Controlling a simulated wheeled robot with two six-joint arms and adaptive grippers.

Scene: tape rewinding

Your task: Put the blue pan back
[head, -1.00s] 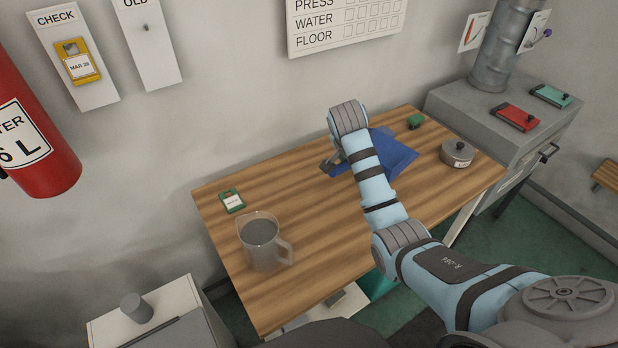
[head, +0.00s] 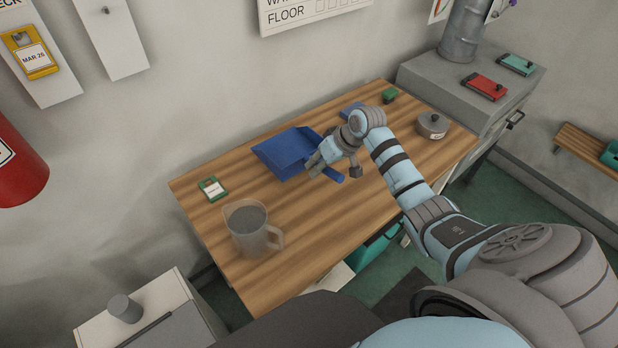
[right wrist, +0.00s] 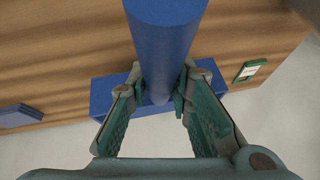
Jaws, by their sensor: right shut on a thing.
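The blue pan (head: 284,153) is a scoop-shaped pan with a round handle, over the middle of the wooden table. My right gripper (head: 326,163) is shut on its handle; the handle end sticks out towards the front right. In the right wrist view the blue handle (right wrist: 165,40) runs between both fingers, with part of the pan's body (right wrist: 105,92) behind them. I cannot tell whether the pan touches the table. My left gripper is not in view.
On the wooden table (head: 300,225) stand a clear jug (head: 248,230), a green tag (head: 212,188), a lidded grey tin (head: 432,125) and a small green block (head: 390,96). Another blue piece (head: 352,109) lies behind my right wrist. The table's front middle is clear.

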